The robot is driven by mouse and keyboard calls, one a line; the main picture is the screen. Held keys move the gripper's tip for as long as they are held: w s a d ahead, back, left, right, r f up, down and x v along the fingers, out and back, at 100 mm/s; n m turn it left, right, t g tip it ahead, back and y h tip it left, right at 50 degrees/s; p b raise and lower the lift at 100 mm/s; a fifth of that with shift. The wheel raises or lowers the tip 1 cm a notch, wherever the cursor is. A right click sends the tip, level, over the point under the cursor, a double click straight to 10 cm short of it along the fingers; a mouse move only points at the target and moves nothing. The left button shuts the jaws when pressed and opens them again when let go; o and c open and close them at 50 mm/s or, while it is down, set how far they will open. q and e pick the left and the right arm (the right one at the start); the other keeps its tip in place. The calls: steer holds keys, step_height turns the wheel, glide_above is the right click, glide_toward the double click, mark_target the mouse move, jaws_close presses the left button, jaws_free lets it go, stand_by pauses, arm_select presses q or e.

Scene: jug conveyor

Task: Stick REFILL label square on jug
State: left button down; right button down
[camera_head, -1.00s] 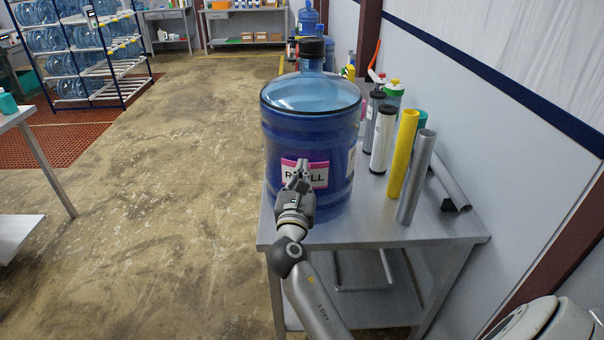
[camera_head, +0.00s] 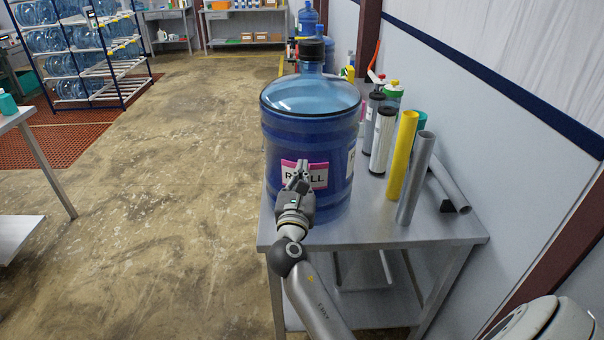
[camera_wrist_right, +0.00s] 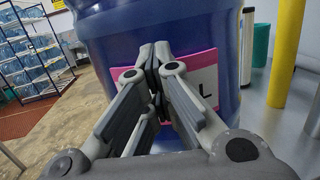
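A large blue water jug (camera_head: 310,125) with a dark cap stands upright on the near end of a metal table. A pink and white REFILL label (camera_head: 318,175) lies against its near side and looks roughly level. The label also shows in the right wrist view (camera_wrist_right: 205,75), with its middle letters hidden behind my fingers. My right gripper (camera_head: 299,170) is directly in front of the label. Its fingertips (camera_wrist_right: 155,55) are together, at or very near the label's face; I cannot tell whether they touch it. My left gripper is not in view.
The metal table (camera_head: 380,231) also holds a yellow tube (camera_head: 402,155), a grey tube (camera_head: 415,178) and several cylinders right of the jug. A wall runs along the right. A rack of jugs (camera_head: 75,50) stands at the far left. The floor left of the table is clear.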

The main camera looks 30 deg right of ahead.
steer(key=c, duration=2.2)
jaws_free()
steer(key=o, duration=0.6)
steer(key=shift+o, duration=0.7)
steer(key=o, duration=0.4)
steer(key=shift+r, duration=0.1)
steer(key=r+p, duration=0.1)
steer(key=s+a+r+p, duration=0.1)
steer(key=r+p, duration=0.1)
steer(key=s+a+r+p, duration=0.1)
steer(key=p, duration=0.1)
steer(key=shift+s+r, duration=0.15)
steer(key=shift+r, duration=0.25)
